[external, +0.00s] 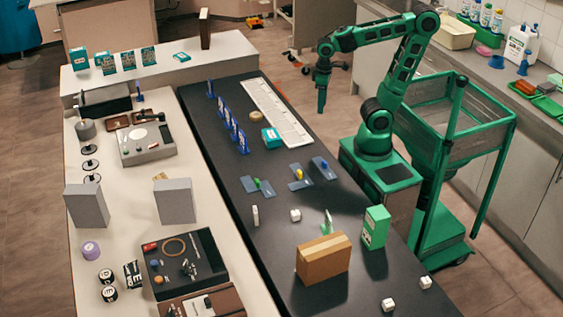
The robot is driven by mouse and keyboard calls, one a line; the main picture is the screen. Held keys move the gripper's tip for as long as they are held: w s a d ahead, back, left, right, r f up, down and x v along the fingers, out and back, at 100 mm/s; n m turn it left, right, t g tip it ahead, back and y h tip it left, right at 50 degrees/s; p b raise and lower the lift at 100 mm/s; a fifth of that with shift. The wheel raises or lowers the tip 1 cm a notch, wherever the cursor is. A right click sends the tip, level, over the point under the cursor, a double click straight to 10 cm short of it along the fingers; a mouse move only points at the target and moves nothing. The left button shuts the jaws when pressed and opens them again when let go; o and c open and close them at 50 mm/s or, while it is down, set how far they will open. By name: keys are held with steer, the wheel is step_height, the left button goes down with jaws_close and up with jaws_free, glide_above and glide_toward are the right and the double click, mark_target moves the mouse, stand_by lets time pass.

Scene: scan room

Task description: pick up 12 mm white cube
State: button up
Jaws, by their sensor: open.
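Small white cubes lie on the dark bench (220,110). One white cube (295,215) sits near the middle, left of the green box. Another white cube (388,305) and a third white cube (425,282) lie at the near right end. Their sizes cannot be read, so I cannot tell which one is 12 mm. My gripper (321,110) is open and points down, high at the far right side of the dark bench. It is well away from all three cubes, and nothing shows between its fingers.
A brown cardboard box (323,262) and a green and white box (375,228) stand between the middle cube and the near right cubes. Blue-grey plates (300,178) with small coloured pieces, blue stands (233,125) and a long white tray (275,115) lie farther back.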

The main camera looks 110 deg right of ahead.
steer(key=w+a+f+m+y, duration=0.3)
steer(key=w+a, duration=0.4)
steer(key=w, duration=0.3)
steer(key=w+a+f+m+y, duration=0.2)
steer(key=w+a+f, duration=0.1)
steer(key=w+a, duration=0.6)
steer(key=w+a+r+m+t+y, duration=0.1)
steer(key=w+a+r+m+y, duration=0.55)
steer(key=w+a+y, duration=0.35)
steer(key=h, duration=0.1)
glide_toward(295, 211)
steer(key=shift+h, duration=0.3)
steer(key=x, duration=1)
steer(key=c, duration=1.1)
